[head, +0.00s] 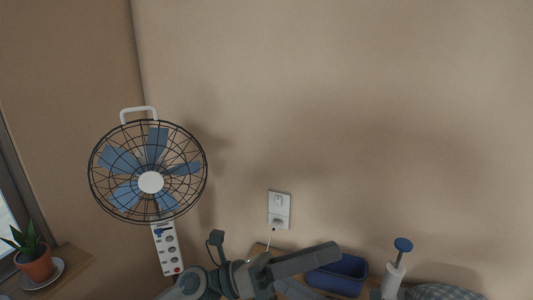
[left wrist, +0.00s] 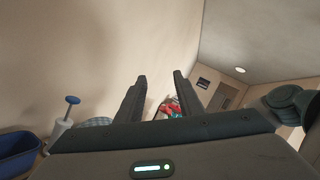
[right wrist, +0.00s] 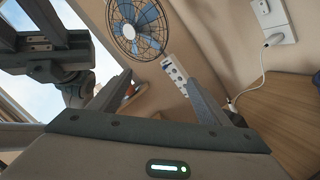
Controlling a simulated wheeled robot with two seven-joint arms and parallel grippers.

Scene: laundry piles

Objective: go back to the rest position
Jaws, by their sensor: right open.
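My left gripper (head: 335,248) shows low in the head view, pointing right, in front of the wall and near a blue bin. In the left wrist view its two fingers (left wrist: 160,76) stand apart with nothing held between them; a small red and green item (left wrist: 170,108) shows beyond, in the background.
A potted plant (head: 34,262) sits by the window. A wall socket (head: 279,210), a blue bin (head: 345,275) and a blue-topped pump bottle (head: 395,272) are near the left gripper. The upper wall is bare.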

